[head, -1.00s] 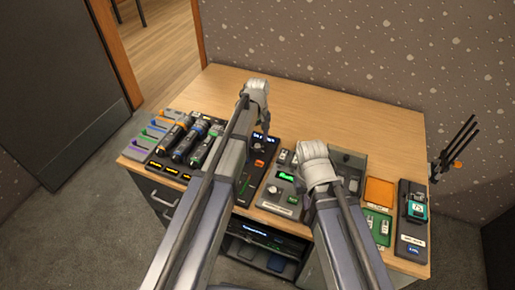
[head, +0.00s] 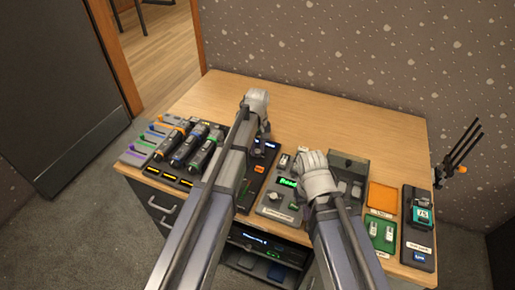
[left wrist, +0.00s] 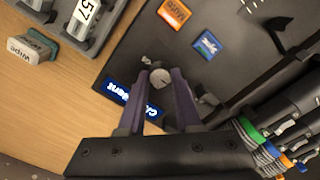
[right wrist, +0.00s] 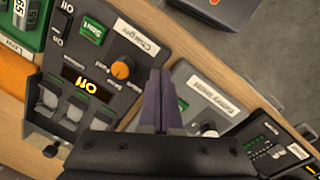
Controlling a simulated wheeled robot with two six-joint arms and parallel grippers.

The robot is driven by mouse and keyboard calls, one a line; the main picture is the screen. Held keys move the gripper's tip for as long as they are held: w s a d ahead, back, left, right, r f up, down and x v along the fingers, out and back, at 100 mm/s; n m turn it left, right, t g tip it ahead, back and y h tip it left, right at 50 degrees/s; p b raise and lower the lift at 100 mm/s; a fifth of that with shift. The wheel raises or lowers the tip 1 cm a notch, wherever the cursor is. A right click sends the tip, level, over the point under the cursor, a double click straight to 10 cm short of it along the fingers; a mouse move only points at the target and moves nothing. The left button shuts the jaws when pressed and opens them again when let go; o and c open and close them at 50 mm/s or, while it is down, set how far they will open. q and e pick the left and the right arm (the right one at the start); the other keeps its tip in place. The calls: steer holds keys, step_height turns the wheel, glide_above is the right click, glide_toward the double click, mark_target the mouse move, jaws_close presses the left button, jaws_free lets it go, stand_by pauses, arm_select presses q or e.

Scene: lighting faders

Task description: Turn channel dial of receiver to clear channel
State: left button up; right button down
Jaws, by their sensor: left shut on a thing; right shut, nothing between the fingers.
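The receiver is a black panel (left wrist: 135,45) with an orange button (left wrist: 176,12), a blue button (left wrist: 207,44) and a lit blue display (left wrist: 125,98), whose upside-down text I cannot fully read. Its pale round dial (left wrist: 161,78) sits between the fingertips of my left gripper (left wrist: 160,82), which is shut on it. In the head view my left gripper (head: 263,124) is at the receiver's far end, and the arm hides much of the panel. My right gripper (right wrist: 160,73) is shut and empty, above the charger (right wrist: 140,25) and battery tester (right wrist: 192,82).
Several handheld microphones (head: 187,147) lie left of my left arm. An orange tray (head: 382,196), a green tray (head: 380,231) and a dark device with a teal part (head: 424,215) stand at the right. The back of the table (head: 330,110) is clear.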

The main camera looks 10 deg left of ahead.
arm_select(q)
jaws_close()
steer(key=m, duration=1.1)
steer(key=shift+m, duration=0.3)
stand_by(0.5)
steer(key=o, duration=0.8)
jaws_free()
steer(key=shift+r, duration=0.1)
arm_select(e)
steer(key=shift+r, duration=0.1)
